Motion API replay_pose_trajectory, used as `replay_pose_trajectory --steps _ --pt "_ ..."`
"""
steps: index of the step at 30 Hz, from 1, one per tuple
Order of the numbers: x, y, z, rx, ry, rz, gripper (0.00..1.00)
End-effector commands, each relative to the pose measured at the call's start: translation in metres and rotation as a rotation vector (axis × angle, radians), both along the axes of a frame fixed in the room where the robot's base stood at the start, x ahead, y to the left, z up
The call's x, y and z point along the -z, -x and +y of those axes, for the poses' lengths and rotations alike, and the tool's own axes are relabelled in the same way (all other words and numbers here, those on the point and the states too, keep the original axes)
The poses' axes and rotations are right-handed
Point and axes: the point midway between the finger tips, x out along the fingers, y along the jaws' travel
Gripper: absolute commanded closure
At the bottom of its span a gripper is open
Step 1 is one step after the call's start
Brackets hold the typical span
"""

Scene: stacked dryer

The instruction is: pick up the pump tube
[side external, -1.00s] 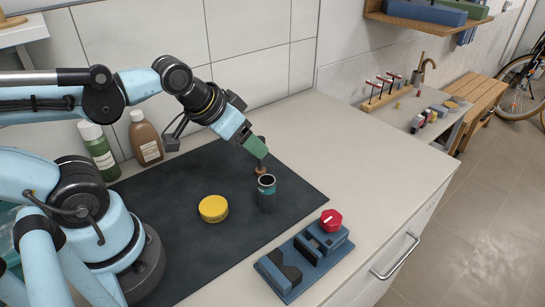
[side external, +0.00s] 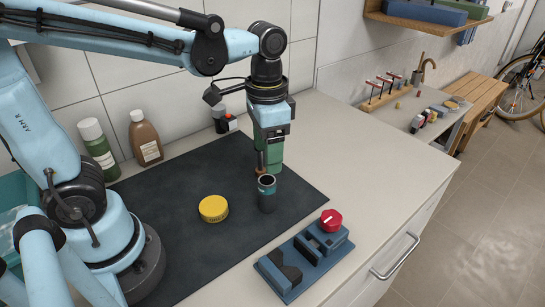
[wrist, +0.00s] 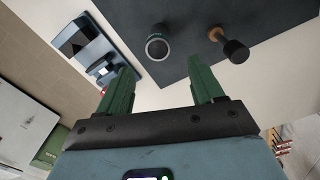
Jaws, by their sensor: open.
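The pump tube, a dark upright cylinder with a teal band and open top (side external: 267,194), stands on the black mat (side external: 190,220). In the wrist view its round open end (wrist: 158,44) shows beyond and between my fingertips. My gripper (side external: 270,171) has green fingers and points down just above the tube in the side view. It is open and empty, and its fingertips (wrist: 158,68) are spread apart. Whether the tips touch the tube's rim cannot be told.
A black piece with a wooden collar (wrist: 234,50) stands close to the tube, partly hidden by my gripper in the side view. A yellow lid (side external: 213,209) is left of the tube. A blue fixture (side external: 290,270) with a red knob (side external: 331,220) lies at right. Two bottles (side external: 146,139) stand behind.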

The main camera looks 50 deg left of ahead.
Motion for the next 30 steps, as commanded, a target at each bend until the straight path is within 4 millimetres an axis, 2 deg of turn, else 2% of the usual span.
replay_pose_trajectory --steps 6,17,30 --pt "0.030 -0.001 0.000 -0.001 0.001 -0.002 0.33" --pt "0.050 0.000 0.000 -0.001 0.001 -0.002 0.33" --pt "0.094 0.003 -0.002 -0.001 0.001 -0.003 0.33"
